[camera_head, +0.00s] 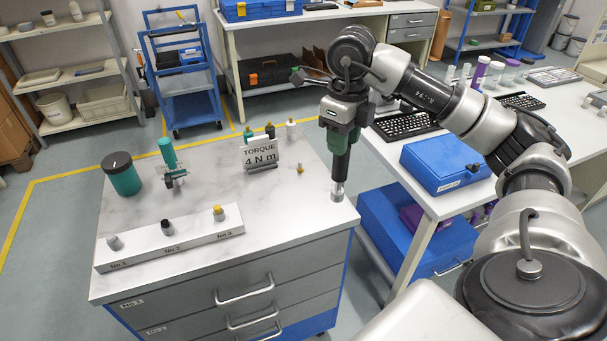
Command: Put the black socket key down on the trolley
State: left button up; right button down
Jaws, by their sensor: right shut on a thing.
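My right gripper (344,133) is shut on the black socket key (341,165), a dark upright cylinder with a silver lower end. The key points downward near the right edge of the white top of the drawer trolley (290,215). Its silver end appears over the trolley top in the picture; I cannot tell whether it touches. The upper part of the key is hidden by the gripper. My left gripper is not in view.
A torque sign (261,157) with several small upright tools behind it stands on the trolley. A teal tool (168,155), a dark-lidded teal jar (121,176) and a numbered socket block (169,238) are farther left. A bench with a blue case (445,163) is right.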

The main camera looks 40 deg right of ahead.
jog(key=w+a+f+p, duration=0.3)
jog(key=w+f, duration=0.5)
jog(key=f, duration=0.1)
jog(key=shift+a, duration=0.25)
jog(key=shift+f, duration=0.2)
jog(key=c, duration=0.7)
grip_release()
jog(key=shift+c, duration=0.2)
jog(key=shift+r, duration=0.15)
